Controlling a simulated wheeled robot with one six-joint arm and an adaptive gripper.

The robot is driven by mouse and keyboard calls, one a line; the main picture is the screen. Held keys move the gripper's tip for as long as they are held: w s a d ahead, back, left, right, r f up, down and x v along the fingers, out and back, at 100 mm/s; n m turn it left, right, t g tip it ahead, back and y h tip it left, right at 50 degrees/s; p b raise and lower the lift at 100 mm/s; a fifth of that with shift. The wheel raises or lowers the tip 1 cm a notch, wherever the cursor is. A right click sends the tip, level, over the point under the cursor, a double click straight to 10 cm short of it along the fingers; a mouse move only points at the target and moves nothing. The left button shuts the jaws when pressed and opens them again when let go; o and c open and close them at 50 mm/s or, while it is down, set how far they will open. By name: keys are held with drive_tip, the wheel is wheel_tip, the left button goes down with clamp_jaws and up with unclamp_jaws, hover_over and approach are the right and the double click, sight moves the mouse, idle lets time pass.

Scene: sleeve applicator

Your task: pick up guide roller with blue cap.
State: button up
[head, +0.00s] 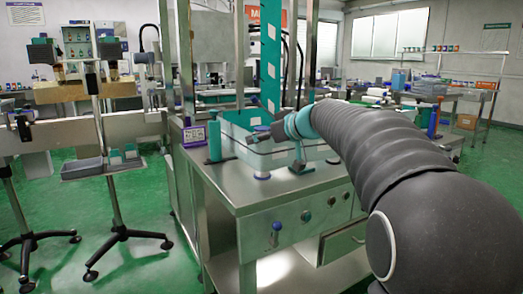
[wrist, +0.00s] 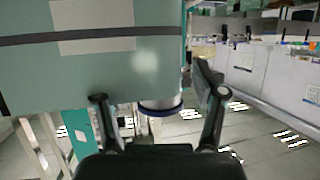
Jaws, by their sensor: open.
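The guide roller (head: 262,162), a pale, shiny upright cylinder, stands near the front of the steel machine top. Blue shows at its ends, though my gripper partly covers the upper end. In the wrist view a pale cylinder end with a dark blue rim (wrist: 160,108) shows between my fingers, beyond their tips. It appears to be the same roller; its other end is out of sight.
A pale green box (head: 235,130) stands close behind the roller and fills the wrist view's upper left. A teal cylinder (head: 214,144) and a small purple-framed panel (head: 194,136) stand to the left. The steel top (head: 225,178) is bare at the front.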

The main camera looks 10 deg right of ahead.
drive_tip(key=shift+c, duration=0.3)
clamp_jaws()
